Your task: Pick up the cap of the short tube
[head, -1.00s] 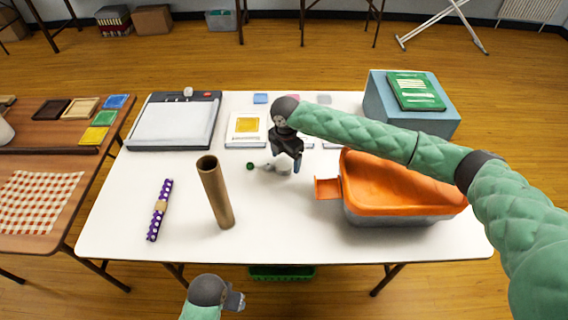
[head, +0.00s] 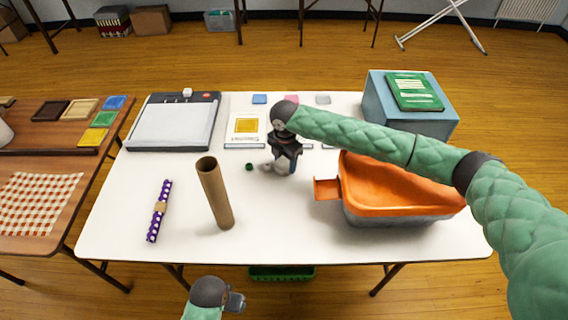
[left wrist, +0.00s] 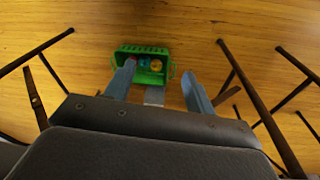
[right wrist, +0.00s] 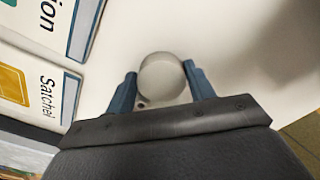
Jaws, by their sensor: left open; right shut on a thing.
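My right gripper (head: 285,160) is over the middle of the white table, pointing down. It is shut on a pale grey round thing (right wrist: 162,78), which looks like the cap seen end-on between the fingertips in the right wrist view. In the head view, pale grey parts (head: 281,169) show low at the fingers. Whether the short tube is under the cap is hidden. A tall brown cardboard tube (head: 216,193) stands upright to the left. My left gripper (head: 236,301) is open and empty in front of the table; its fingers show in the left wrist view (left wrist: 158,90).
A small green thing (head: 249,167) lies just left of the right gripper. An orange-topped bin (head: 400,190) stands to the right, a purple dotted roll (head: 160,210) at left, and a paper trimmer (head: 172,122) behind. A green basket (left wrist: 145,55) is on the floor. The front middle table is clear.

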